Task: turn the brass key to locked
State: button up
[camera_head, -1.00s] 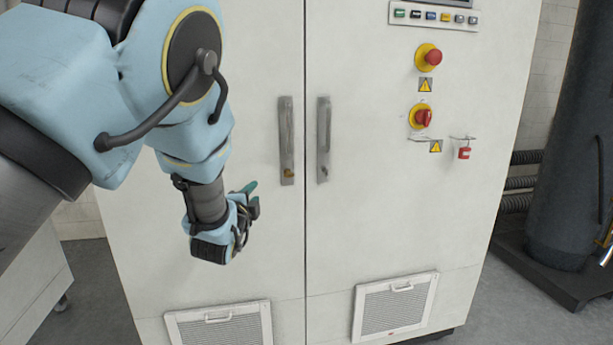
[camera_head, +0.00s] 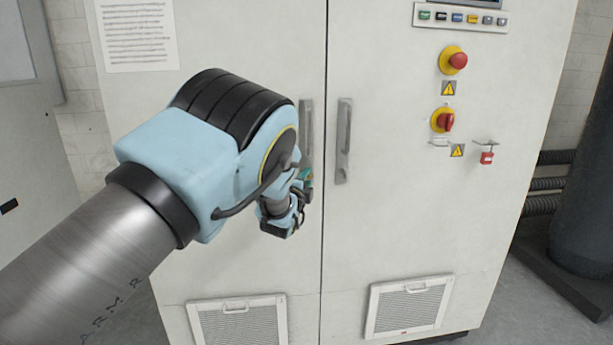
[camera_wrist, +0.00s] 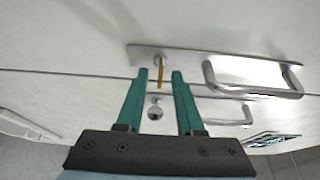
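The brass key (camera_wrist: 160,71) sits in a lock on the metal handle plate (camera_wrist: 190,57) of the cabinet door. In the wrist view its narrow golden edge shows between the two teal fingertips of my gripper (camera_wrist: 159,75). The fingers are spread, with a gap on each side of the key. How far they reach over it in depth I cannot tell. In the head view my gripper (camera_head: 303,181) is at the lower end of the left door handle (camera_head: 306,130), and it and my arm hide the key there.
A second handle (camera_head: 343,140) is just right of the door seam; in the wrist view a round lock (camera_wrist: 155,113) shows below the key. A red emergency button (camera_head: 458,61), a red rotary switch (camera_head: 445,122) and a red padlock (camera_head: 487,158) are farther right.

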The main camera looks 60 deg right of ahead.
jog(key=shift+d, duration=0.2)
grip_shut()
dwell(0.6)
